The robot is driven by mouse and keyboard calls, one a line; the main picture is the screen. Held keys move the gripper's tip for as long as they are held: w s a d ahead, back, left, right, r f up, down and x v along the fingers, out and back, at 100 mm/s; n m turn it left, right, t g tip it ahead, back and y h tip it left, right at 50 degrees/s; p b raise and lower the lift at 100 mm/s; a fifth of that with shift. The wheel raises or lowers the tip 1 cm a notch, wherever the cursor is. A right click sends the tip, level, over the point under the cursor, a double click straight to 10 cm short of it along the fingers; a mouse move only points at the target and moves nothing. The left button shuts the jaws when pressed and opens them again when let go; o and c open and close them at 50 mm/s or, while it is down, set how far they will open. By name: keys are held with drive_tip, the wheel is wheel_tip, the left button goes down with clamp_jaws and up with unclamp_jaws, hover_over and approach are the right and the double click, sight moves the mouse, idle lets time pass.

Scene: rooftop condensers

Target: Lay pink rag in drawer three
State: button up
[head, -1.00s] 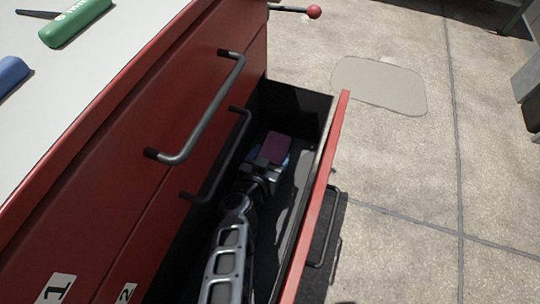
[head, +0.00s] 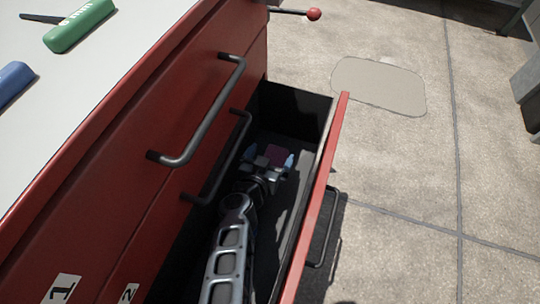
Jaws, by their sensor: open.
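The pink rag (head: 274,153) is inside the open lower drawer (head: 322,190), toward its far end. It lies between and just beyond the fingers of my gripper (head: 273,158). The gripper reaches down into the drawer with its two blue-tipped fingers spread apart. The drawer's own number label is not in view; it is below the drawers marked 1 and 2. Part of the rag is hidden by the gripper, and I cannot tell exactly how it rests on the drawer floor.
The red cabinet (head: 120,150) has bar handles (head: 207,115) close beside my arm. On its pale top lie a green-handled tool (head: 80,25) and a blue item (head: 14,82). A red-ball lever (head: 314,14) sticks out at the back. Paved floor to the right is mostly clear.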

drive_tip(key=p+v, duration=0.3)
drive_tip(key=v, duration=0.9)
drive_tip(key=shift+a+r, duration=0.1)
